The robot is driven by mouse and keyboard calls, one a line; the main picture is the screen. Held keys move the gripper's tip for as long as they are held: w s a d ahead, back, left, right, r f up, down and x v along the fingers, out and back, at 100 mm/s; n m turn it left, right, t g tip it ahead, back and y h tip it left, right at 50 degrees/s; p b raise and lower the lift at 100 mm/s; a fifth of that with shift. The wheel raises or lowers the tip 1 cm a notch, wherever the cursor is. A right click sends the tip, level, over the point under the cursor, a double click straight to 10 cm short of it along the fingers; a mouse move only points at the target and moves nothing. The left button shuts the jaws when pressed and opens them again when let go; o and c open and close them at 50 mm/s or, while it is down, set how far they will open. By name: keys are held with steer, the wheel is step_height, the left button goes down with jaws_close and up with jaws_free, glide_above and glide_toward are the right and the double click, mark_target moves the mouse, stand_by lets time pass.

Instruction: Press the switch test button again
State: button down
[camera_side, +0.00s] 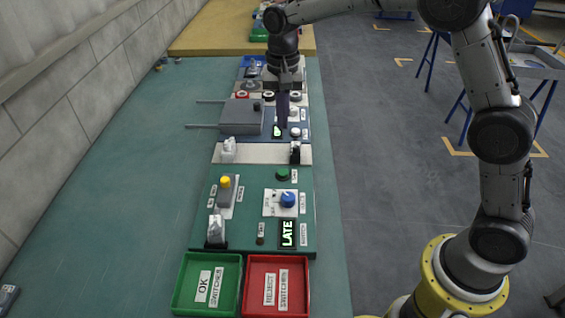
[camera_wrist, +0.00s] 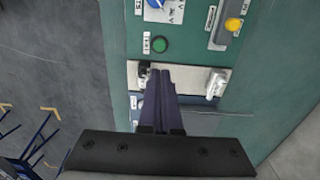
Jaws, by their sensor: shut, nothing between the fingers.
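My gripper (camera_side: 283,124) is shut and empty, its dark purple fingers pointing down over the blue panel behind the white strip. In the wrist view the closed fingers (camera_wrist: 157,72) reach across the white strip. A round green button (camera_side: 282,174) sits on the green panel, nearer the camera than my fingers; it also shows in the wrist view (camera_wrist: 160,44), apart from the fingertips. A yellow button (camera_side: 226,182) tops a grey block at the left; it shows in the wrist view too (camera_wrist: 234,24). The labels are too small to tell which is the switch test button.
The green panel also carries a blue knob (camera_side: 288,199) and a display reading LATE (camera_side: 287,234). A green OK tray (camera_side: 181,287) and a red reject tray (camera_side: 249,292) stand in front. A grey box (camera_side: 241,116) with rods is left of my gripper.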

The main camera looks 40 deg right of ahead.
mark_target(284, 172)
steer(key=shift+f, duration=0.1)
step_height(284, 172, down, 14)
stand_by(0.8)
step_height(284, 172, down, 2)
steer(key=shift+s+f, duration=0.2)
steer(key=shift+f, duration=0.05)
stand_by(0.4)
step_height(284, 172, up, 15)
steer(key=shift+w, duration=0.4)
